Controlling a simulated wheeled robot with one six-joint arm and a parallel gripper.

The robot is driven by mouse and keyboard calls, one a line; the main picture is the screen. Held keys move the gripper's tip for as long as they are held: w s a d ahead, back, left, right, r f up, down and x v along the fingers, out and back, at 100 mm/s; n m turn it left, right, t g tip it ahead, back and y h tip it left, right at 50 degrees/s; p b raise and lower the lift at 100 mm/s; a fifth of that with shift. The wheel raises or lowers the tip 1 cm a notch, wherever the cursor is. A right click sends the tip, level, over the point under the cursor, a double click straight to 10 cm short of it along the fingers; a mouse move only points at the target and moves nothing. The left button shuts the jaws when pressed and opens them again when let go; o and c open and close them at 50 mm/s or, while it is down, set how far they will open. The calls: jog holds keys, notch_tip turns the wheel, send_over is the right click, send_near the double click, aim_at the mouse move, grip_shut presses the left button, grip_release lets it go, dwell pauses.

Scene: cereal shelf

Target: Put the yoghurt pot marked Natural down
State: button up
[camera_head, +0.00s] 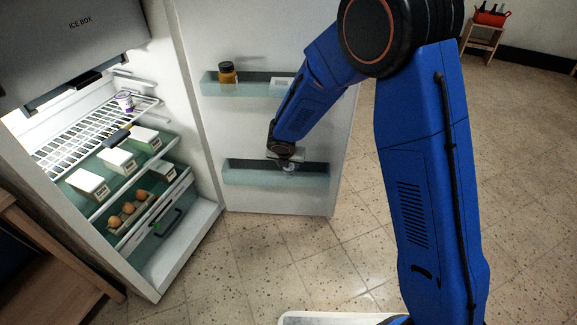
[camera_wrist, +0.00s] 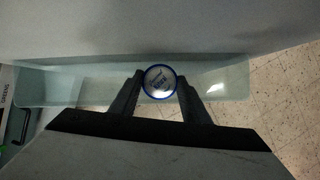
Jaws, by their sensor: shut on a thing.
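My gripper (camera_wrist: 159,84) is shut on a small round yoghurt pot (camera_wrist: 160,80). In the wrist view I see its lid from above, silvery with a blue rim; the print on it is too small to read surely. The pot is over the lower door shelf (camera_wrist: 45,85) of the open fridge. In the head view the pot (camera_head: 289,168) shows only as a small pale shape under my gripper (camera_head: 287,157), at the lower door shelf (camera_head: 245,176). I cannot tell whether the pot touches the shelf floor.
The upper door shelf (camera_head: 215,86) holds a brown jar (camera_head: 227,72) and a white item. Inside the fridge are a wire rack (camera_head: 85,135) with another pot (camera_head: 124,101), several white boxes (camera_head: 117,161) and eggs (camera_head: 128,208). The lower door shelf looks clear beside the pot.

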jog(key=shift+w+g, duration=0.3)
jog(key=shift+g, duration=0.2)
jog(key=shift+w+r+g, duration=0.1)
jog(key=shift+w+g, duration=0.15)
jog(key=shift+g, duration=0.25)
jog(key=shift+f, duration=0.8)
jog(key=shift+f, duration=0.1)
jog(key=o, duration=1.1)
